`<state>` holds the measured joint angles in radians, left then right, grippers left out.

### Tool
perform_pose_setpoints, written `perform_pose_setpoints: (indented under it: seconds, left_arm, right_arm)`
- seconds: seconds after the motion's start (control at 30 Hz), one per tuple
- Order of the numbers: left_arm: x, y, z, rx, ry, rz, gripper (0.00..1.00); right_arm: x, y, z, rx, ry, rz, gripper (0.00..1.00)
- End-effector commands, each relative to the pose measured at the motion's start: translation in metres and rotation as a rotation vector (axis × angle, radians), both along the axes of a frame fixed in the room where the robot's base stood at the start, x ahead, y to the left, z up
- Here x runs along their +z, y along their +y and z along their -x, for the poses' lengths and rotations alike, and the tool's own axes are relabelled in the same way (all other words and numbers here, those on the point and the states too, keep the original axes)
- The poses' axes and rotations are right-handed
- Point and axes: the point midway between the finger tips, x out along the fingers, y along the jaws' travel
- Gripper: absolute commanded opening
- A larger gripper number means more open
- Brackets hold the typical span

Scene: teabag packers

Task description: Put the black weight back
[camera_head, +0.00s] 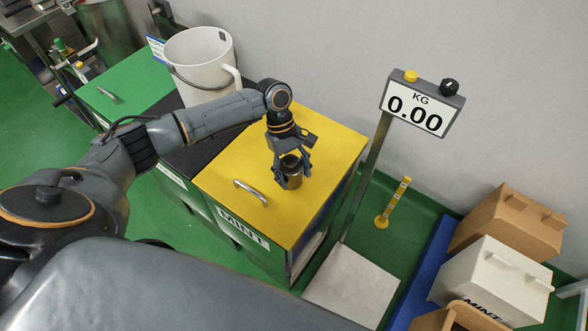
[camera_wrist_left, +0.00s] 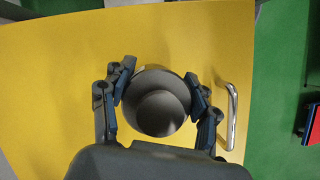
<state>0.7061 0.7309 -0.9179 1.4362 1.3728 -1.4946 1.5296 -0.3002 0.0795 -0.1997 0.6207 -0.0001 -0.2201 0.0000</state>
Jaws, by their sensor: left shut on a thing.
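The black weight (camera_head: 291,173) is a dark cylinder over the yellow lid of the bin marked MINT (camera_head: 325,140). My left gripper (camera_head: 290,170) points down and is shut on the weight from both sides. In the left wrist view the weight (camera_wrist_left: 158,102) sits between the two fingers of my left gripper (camera_wrist_left: 158,98), with the yellow lid (camera_wrist_left: 50,80) beneath. I cannot tell whether the weight touches the lid. My right gripper is not in view.
The lid's metal handle (camera_head: 251,192) is close to the weight. A white bucket (camera_head: 201,62) stands behind my arm. To the right are a scale display reading 0.00 (camera_head: 421,104), its bare platform (camera_head: 352,284), a yellow post (camera_head: 393,203) and a white MINT box (camera_head: 490,280).

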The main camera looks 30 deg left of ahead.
Motion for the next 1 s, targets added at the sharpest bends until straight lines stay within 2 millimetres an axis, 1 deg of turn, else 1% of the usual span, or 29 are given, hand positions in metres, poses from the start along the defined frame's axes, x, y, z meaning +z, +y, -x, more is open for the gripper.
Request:
perform_pose_setpoints:
  seconds: [0.03,0.2,0.23,0.27,0.3,0.33,0.63,0.73,0.87,1.0]
  left_arm:
    - [0.005,-0.001,-0.003,0.000,-0.007,0.005,0.00]
    - [0.003,-0.001,-0.003,0.001,-0.007,0.005,0.00]
    - [-0.002,0.000,0.000,0.001,0.000,0.000,0.66]
    - [-0.002,0.000,0.000,0.001,0.000,0.000,0.72]
    - [-0.002,0.000,0.000,0.001,0.000,0.000,0.80]
    - [-0.001,0.000,0.000,0.001,0.000,0.000,0.83]
    - [-0.001,0.000,0.000,0.001,0.000,0.000,0.83]
    - [0.003,0.001,-0.001,0.000,-0.001,-0.001,0.83]
    - [0.020,0.008,-0.005,0.002,-0.002,-0.001,0.83]
    - [0.048,0.018,-0.012,0.002,-0.003,-0.001,0.83]
  right_arm:
    - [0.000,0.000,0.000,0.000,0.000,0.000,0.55]
    - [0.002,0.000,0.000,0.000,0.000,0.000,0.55]
    - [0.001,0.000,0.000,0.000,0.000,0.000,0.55]
    - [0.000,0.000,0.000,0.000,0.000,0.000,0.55]
    - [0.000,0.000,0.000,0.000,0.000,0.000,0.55]
    - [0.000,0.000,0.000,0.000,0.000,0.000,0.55]
    - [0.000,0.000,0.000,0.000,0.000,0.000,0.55]
    - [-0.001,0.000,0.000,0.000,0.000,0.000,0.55]
    - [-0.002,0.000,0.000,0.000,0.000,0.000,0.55]
    - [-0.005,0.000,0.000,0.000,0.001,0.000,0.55]
